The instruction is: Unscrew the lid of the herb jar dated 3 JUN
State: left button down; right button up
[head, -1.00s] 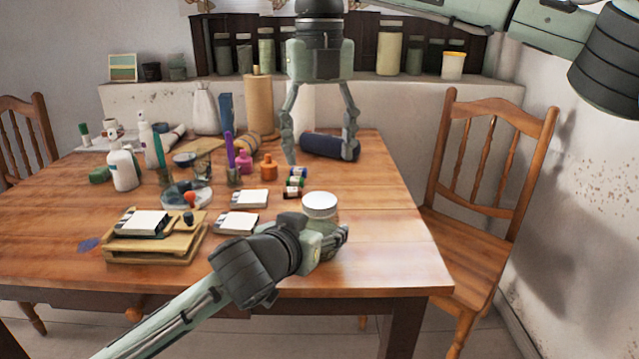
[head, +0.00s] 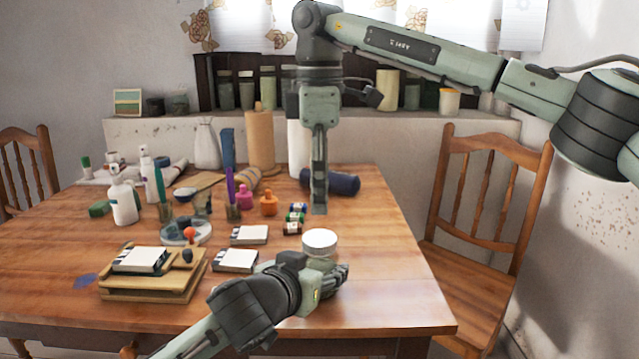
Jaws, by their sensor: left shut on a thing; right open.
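A jar with a round white lid (head: 320,241) stands near the right front of the table. My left gripper (head: 335,280) is shut on the jar's body from the front left and hides most of it. I cannot read any date on it. My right gripper (head: 319,208) points straight down, with its fingertips above and just behind the lid in the picture. It is seen edge-on, so its fingers overlap. It is open, and nothing shows between its fingers. The lid sits on the jar.
White cards (head: 236,260) and a wooden tray (head: 150,294) are at the left. The table (head: 395,270) is bare right of the jar.

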aim_at(319, 238)
notch_tip(319, 238, down, 8)
jog(key=shift+r, duration=0.2)
jog(key=shift+c, duration=0.3)
